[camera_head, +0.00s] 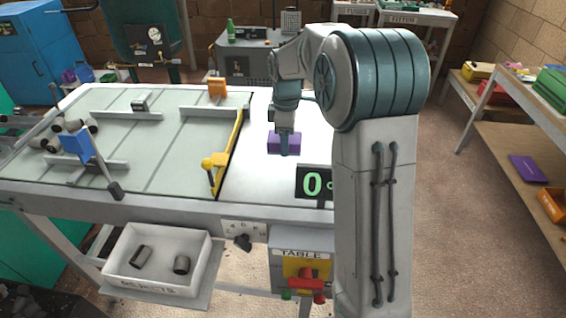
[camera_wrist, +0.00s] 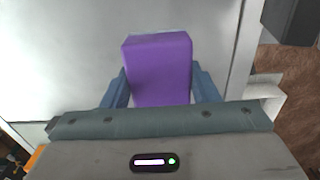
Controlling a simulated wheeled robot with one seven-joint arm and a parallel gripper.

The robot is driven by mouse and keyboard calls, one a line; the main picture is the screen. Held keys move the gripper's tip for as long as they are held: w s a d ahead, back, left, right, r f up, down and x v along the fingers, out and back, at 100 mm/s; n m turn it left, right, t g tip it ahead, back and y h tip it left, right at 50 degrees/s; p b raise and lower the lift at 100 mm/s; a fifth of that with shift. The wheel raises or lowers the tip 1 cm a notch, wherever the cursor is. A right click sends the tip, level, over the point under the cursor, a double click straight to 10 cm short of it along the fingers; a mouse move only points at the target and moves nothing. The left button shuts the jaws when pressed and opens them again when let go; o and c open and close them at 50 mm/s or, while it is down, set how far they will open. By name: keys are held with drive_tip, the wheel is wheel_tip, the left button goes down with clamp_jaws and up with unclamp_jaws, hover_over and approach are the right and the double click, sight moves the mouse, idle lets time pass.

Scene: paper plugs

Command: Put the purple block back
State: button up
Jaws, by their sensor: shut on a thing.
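The purple block (camera_head: 284,143) is at the end of my arm, over the bare white part of the table (camera_head: 262,185). My gripper (camera_head: 285,133) is shut on it. In the wrist view the block (camera_wrist: 158,70) sits between the two blue-grey fingers of my gripper (camera_wrist: 161,88), one on each side. I cannot tell whether the block's underside touches the white surface or hangs just above it.
A yellow gate arm (camera_head: 228,150) edges the grey-green panel, left of the block. An orange block (camera_head: 217,87) stands behind, and a blue paddle (camera_head: 77,144) at left. A "0" display (camera_head: 313,183) stands in front. A rejects tray (camera_head: 157,287) hangs below. White surface around the block is clear.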

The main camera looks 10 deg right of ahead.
sight(286, 171)
wheel_tip(286, 171, down, 8)
drive_tip(key=shift+s+f+p, duration=0.1)
drive_tip(key=shift+f+p, duration=0.05)
drive_tip(key=shift+p, duration=0.35)
drive_tip(key=o, duration=1)
drive_tip(key=shift+f, duration=0.1)
drive_tip(key=shift+c, duration=0.2)
